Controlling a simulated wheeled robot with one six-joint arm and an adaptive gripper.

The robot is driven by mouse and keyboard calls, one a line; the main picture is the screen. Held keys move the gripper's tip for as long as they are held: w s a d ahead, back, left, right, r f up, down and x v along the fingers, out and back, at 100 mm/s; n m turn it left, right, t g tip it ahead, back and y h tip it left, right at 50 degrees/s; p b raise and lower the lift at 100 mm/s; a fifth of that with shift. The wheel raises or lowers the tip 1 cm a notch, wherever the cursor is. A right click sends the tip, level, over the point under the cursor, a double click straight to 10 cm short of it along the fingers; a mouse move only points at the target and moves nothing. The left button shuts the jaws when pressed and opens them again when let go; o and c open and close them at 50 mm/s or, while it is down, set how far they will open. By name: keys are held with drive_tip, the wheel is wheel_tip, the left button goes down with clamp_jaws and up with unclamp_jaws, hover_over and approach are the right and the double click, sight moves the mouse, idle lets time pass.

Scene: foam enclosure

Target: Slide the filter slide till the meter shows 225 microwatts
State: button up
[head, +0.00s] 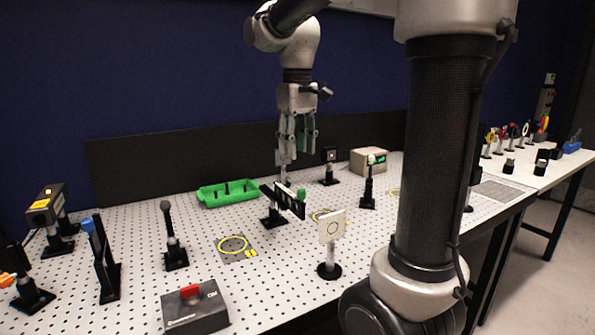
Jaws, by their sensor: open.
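The filter slide (283,198) is a dark bar on a black post near the middle of the perforated table, with a green knob (301,195) at its right end. My gripper (297,150) hangs fingers down just above and behind the slide in this view. Its fingers are apart, and nothing shows between them. I cannot tell whether a fingertip touches the slide. The meter (366,161) appears to be the beige box at the back right.
A green tray (227,193) lies left of the slide. A white target card (332,227) stands in front of it on the right. A black box with a red switch (195,307) is at the front. Several posts and a yellow-labelled unit (45,205) stand left.

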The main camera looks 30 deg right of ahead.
wheel_tip(320, 180, up, 2)
idle(0.4)
hover_over(302, 189)
wheel_tip(302, 189, down, 4)
drive_tip(key=shift+s+a+f, duration=0.1)
drive_tip(key=shift+s+f, duration=0.05)
wheel_tip(302, 189, down, 8)
drive_tip(key=shift+r, duration=0.15)
clamp_jaws()
